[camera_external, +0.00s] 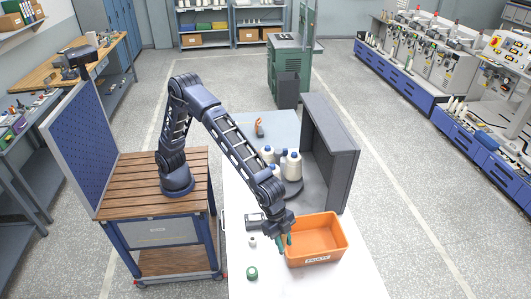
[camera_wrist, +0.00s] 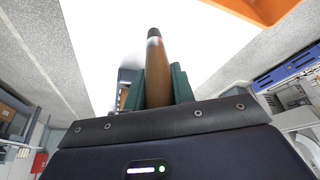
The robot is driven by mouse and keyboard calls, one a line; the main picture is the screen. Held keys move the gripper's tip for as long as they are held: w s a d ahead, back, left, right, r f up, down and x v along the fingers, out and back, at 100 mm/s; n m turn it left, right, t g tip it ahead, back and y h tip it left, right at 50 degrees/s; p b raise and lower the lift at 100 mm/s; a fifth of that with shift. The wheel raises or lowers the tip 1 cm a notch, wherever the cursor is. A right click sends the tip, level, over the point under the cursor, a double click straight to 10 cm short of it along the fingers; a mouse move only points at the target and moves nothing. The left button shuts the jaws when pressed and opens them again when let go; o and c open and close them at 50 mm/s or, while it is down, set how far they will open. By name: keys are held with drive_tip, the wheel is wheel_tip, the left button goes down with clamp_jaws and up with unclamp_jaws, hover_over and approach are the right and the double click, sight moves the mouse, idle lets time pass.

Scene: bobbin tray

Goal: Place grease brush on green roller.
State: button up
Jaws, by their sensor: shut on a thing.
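My gripper (camera_external: 284,241) is low over the white table, just left of the orange bin. In the wrist view its green fingers (camera_wrist: 158,88) are shut on a brown wooden handle with a pale band and a darker end, which I take to be the grease brush (camera_wrist: 157,62). The brush's bristles cannot be made out. In the external view the brush is too small or hidden to tell. A small green ring-like thing, seemingly the green roller (camera_external: 252,273), sits on the table below and left of my gripper, apart from it. It does not show in the wrist view.
The orange bin (camera_external: 333,256) stands right of my gripper. White cones (camera_external: 291,164) stand behind on a dark round tray, beside a grey open cabinet (camera_external: 350,165). The table front is clear.

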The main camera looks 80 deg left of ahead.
drive_tip(key=s+a+r+m, duration=0.2)
drive_tip(key=s+a+r, duration=0.1)
drive_tip(key=s, duration=0.8)
drive_tip(key=shift+g, duration=0.4)
wheel_tip(320, 180, down, 20)
drive_tip(key=shift+s+a+r, duration=0.1)
drive_tip(key=shift+s+a, duration=0.05)
drive_tip(key=o, duration=1)
drive_tip(key=v, duration=1.2)
drive_tip(key=shift+a, duration=0.2)
